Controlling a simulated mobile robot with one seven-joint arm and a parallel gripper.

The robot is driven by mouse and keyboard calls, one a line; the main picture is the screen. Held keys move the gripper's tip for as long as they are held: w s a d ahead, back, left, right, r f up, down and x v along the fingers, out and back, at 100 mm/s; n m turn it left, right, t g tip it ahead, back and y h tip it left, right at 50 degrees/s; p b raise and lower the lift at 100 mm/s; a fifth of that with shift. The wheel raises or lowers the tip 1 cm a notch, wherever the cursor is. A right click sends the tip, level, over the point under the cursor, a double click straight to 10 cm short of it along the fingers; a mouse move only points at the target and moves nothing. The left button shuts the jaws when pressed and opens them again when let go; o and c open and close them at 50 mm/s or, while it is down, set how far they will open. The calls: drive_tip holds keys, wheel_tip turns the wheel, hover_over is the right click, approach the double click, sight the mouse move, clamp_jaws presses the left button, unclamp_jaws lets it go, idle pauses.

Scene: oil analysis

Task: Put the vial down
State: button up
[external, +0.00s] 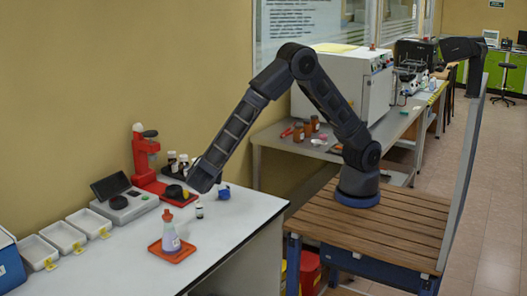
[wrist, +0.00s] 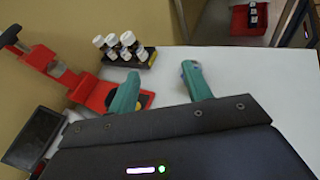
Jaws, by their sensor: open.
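I cannot make out the standing vial in the wrist view; my gripper housing covers the lower part. Whether the fingers touch the vial cannot be told.
A red device (external: 146,160) stands by the wall, beside a grey scale (external: 126,203). A wash bottle (external: 170,235) stands on an orange tray (external: 173,251) in front of my gripper. White trays (external: 64,238) are at left. The table's right side (external: 250,208) is clear.

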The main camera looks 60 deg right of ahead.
drive_tip(key=d+r+m+g+y, duration=0.3)
drive_tip(key=d+r+m, duration=0.3)
drive_tip(key=d, duration=0.9)
drive_tip(key=d+r+m+g+y, duration=0.2)
drive_tip(key=d+r+m+g, duration=0.2)
drive_tip(key=d+r, duration=0.7)
drive_tip(key=s+d+r+m+t+y, duration=0.2)
drive_tip(key=s+d+m+t+y, duration=0.2)
drive_tip(key=s+d+m+y, duration=0.3)
drive_tip(key=shift+s+d+m, duration=2.7)
drive_tip(key=shift+s+d, duration=3.35)
drive_tip(key=shift+d, duration=0.4)
